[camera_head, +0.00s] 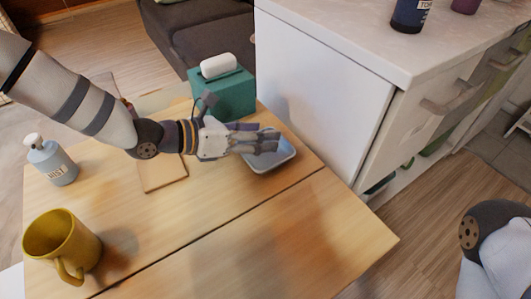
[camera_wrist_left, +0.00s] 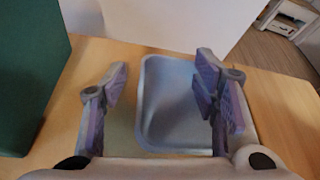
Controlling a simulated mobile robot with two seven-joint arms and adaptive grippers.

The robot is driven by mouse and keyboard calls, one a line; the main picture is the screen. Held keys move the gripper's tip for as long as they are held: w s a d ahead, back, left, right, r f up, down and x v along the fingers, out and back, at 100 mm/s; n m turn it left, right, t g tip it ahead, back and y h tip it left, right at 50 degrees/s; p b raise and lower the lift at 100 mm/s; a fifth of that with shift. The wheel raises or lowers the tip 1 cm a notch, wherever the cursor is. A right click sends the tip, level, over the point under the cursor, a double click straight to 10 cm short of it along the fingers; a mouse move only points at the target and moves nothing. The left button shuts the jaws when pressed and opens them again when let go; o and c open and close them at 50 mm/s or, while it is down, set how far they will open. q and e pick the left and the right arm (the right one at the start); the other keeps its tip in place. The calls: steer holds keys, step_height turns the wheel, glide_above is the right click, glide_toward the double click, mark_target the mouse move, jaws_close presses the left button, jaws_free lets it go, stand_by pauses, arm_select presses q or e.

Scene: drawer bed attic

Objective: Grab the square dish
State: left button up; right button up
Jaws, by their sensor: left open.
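The square dish (camera_head: 284,157) is shallow, blue-grey, with rounded corners. It lies on the wooden table near its far edge, by the white cabinet. My left gripper (camera_head: 262,137) is open above the dish and hides part of it in the head view. In the left wrist view the dish (camera_wrist_left: 172,105) shows between and below the open fingers of my left gripper (camera_wrist_left: 160,90), with the right finger over its right part. I cannot tell whether a finger touches it. My right gripper is out of view; only part of my right arm shows at the lower right.
A teal tissue box (camera_head: 232,96) stands just behind my left gripper. A wooden board (camera_head: 163,175) lies to the left. A soap bottle (camera_head: 51,160) and a yellow mug (camera_head: 62,243) stand farther left. The white cabinet (camera_head: 318,88) borders the table. The table's front right is clear.

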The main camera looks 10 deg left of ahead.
arm_select(q)
steer(key=shift+x, duration=0.8)
steer(key=shift+r, duration=0.1)
jaws_close()
steer(key=shift+a, duration=0.1)
